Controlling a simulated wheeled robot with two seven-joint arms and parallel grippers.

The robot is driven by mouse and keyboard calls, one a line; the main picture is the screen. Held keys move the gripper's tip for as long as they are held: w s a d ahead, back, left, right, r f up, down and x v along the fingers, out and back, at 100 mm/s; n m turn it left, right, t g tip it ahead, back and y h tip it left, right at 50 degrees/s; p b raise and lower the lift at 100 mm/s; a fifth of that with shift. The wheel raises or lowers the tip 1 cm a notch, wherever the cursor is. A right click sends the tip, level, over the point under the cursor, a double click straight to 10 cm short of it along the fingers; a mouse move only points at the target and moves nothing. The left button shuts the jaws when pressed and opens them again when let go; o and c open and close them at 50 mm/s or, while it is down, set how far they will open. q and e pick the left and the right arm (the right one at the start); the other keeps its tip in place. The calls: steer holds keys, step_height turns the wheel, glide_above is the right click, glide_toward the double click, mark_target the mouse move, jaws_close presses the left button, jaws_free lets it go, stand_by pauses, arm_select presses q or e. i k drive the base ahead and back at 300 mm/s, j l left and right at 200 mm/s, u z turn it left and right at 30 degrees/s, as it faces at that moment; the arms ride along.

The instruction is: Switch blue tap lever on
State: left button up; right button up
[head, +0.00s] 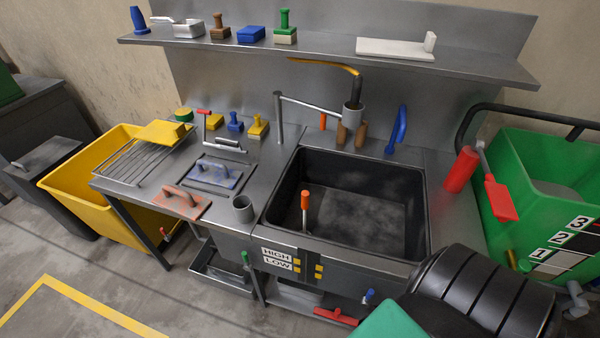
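A blue lever (397,129) stands upright, slightly tilted, on the steel deck behind the right end of the dark sink (345,195). A smaller blue tap handle (368,296) is low under the sink's front edge. A silver spout (308,105) reaches over the back of the sink from a post at its left. I see no water flowing from it. Neither of my grippers is in view.
A steel shelf (330,52) with brushes and blocks runs above the sink. Trowels and small tools lie on the left counter. A yellow bin (75,205) stands left, a green bin (530,165) right. A red paddle (500,195) and a dark ribbed cylinder (485,300) crowd the right side.

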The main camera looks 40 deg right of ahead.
mark_target(365, 301)
steer(key=k+z, duration=0.1)
steer(key=z, duration=0.8)
steer(key=k+z, duration=0.15)
steer(key=z, duration=0.35)
steer(key=k+z, duration=0.1)
steer(key=z, duration=0.35)
